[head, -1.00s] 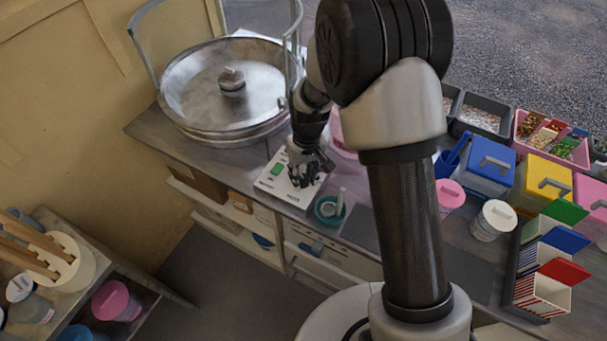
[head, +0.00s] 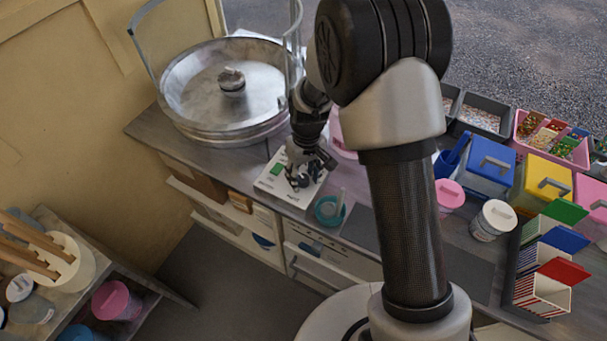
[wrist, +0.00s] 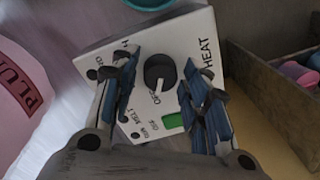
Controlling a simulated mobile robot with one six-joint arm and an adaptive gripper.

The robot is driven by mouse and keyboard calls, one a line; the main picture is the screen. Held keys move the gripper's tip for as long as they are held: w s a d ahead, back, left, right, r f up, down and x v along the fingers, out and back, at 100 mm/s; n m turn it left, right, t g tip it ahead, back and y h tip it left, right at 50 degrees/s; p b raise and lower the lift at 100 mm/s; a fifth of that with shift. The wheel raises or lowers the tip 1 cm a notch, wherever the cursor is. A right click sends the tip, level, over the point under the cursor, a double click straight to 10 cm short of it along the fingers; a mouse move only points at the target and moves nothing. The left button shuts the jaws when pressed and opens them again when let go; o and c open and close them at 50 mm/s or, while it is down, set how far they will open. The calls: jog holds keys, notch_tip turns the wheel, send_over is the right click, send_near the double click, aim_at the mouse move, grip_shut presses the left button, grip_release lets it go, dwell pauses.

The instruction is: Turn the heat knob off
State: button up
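The heat knob (wrist: 160,70) is a round black dial on a white control box (wrist: 103,60), whose printed label reads HEAT. A pale mark shows on the knob's lower edge, near lettering that looks like OFF. A green switch (wrist: 172,121) sits below the knob. In the head view the box (head: 268,184) lies on the counter, and my gripper hides the knob. My gripper (wrist: 164,80) is open, its blue-padded fingers standing on either side of the knob with gaps visible. The head view shows my gripper (head: 303,180) low over the box.
A large metal pan (head: 225,80) stands behind the box. A teal cup (head: 329,211) is close on its right. A pink tub (wrist: 22,100) and a wooden bin (wrist: 268,95) flank the box. Coloured containers fill the right counter.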

jog(key=shift+o, duration=0.6)
jog(key=shift+r, duration=0.1)
jog(key=shift+r, duration=0.35)
notch_tip(320, 180, up, 11)
jog(key=shift+d, duration=0.25)
jog(key=shift+w+r, duration=0.1)
jog(key=shift+r, duration=0.05)
notch_tip(320, 180, up, 6)
send_over(306, 177)
jog(key=s+d, duration=0.2)
jog(key=s, duration=0.1)
jog(key=s+d+r+m+t, duration=0.2)
jog(key=s+d+r, duration=0.1)
jog(key=s+r, duration=0.45)
jog(key=s+d+r+m+t, duration=0.1)
jog(key=s+d, duration=0.3)
jog(key=s, duration=1)
jog(key=shift+r+m+t+h, duration=0.3)
jog(key=shift+r+m+t, duration=0.05)
jog(key=shift+m+t, duration=0.55)
